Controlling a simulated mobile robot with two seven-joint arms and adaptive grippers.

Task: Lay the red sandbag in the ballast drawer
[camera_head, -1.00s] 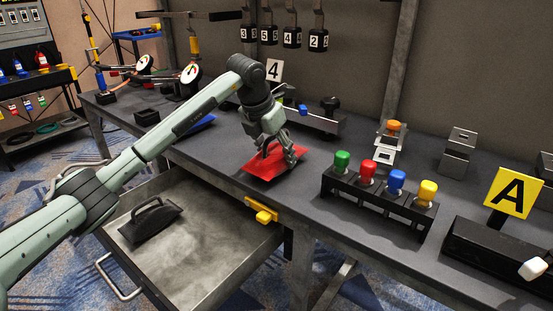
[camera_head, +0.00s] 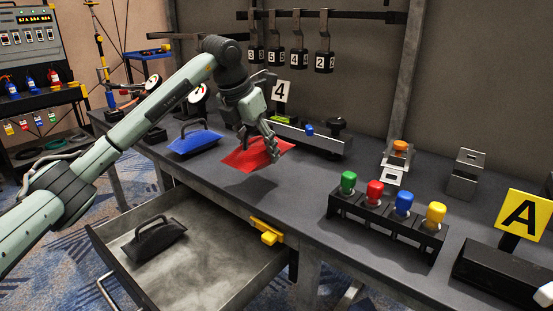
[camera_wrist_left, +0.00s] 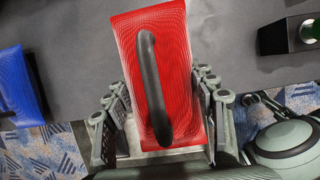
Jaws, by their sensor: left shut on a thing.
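The red sandbag (camera_head: 248,158) is held above the dark workbench, with its shadow on the bench below it. My left gripper (camera_head: 268,143) is shut on it. In the left wrist view the red sandbag (camera_wrist_left: 180,50) and its black handle (camera_wrist_left: 152,90) lie between the fingers of my left gripper (camera_wrist_left: 160,118). The ballast drawer (camera_head: 205,265) is pulled open below the bench front, with a black sandbag (camera_head: 155,238) lying in its left part. The right part of the drawer floor is bare.
A blue sandbag (camera_head: 194,143) lies on the bench left of the red one. A rack of coloured knobs (camera_head: 385,222) stands right of it. A yellow latch (camera_head: 267,231) sits at the drawer's right edge. Numbered weights (camera_head: 299,58) hang behind.

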